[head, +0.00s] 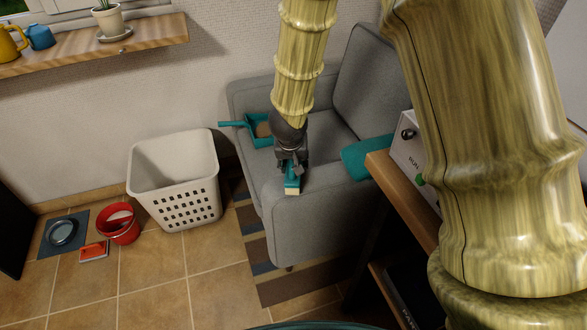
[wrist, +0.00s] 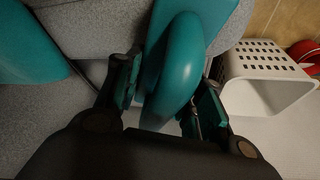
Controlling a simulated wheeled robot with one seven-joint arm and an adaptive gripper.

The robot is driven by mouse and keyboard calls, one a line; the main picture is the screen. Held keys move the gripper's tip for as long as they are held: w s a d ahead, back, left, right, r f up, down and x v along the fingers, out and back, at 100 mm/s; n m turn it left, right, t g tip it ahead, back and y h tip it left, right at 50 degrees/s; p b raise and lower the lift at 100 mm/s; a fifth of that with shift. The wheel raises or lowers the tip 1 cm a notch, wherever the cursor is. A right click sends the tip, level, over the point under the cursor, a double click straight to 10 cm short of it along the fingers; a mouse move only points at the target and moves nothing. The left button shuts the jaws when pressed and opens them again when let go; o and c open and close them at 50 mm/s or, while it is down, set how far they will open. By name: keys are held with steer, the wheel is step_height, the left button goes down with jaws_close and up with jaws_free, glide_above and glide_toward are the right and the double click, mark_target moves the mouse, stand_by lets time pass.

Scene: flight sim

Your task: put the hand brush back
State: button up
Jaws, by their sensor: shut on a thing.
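The hand brush (head: 292,186) has a teal body with a pale edge at its lower end. My gripper (head: 291,166) is shut on it and holds it over the front of the grey armchair. In the wrist view the teal brush (wrist: 183,65) runs between the two fingers of my gripper (wrist: 165,105). A teal dustpan (head: 257,129) lies on the armchair, behind and left of my gripper, its handle pointing left. Something brown shows in its pan. My arm hides part of the seat.
The grey armchair (head: 240,185) stands by the wall. A teal flat thing (head: 366,157) lies on its right side, beside a wooden table (head: 400,200) with a white appliance (head: 408,135). A white basket (head: 175,180), red bucket (head: 118,223) and orange-red item (head: 94,252) are on the tiled floor.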

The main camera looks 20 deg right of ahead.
mark_target(291, 162)
steer(key=shift+f, duration=0.4)
steer(key=shift+f, duration=0.15)
steer(key=o, duration=1.3)
steer(key=shift+c, duration=0.2)
steer(key=shift+r, duration=0.2)
steer(key=shift+r, duration=0.3)
steer(key=p+v, duration=0.7)
steer(key=v, duration=0.4)
steer(key=shift+s+a+r, duration=0.1)
steer(key=shift+s+a, duration=0.05)
steer(key=shift+s, duration=0.1)
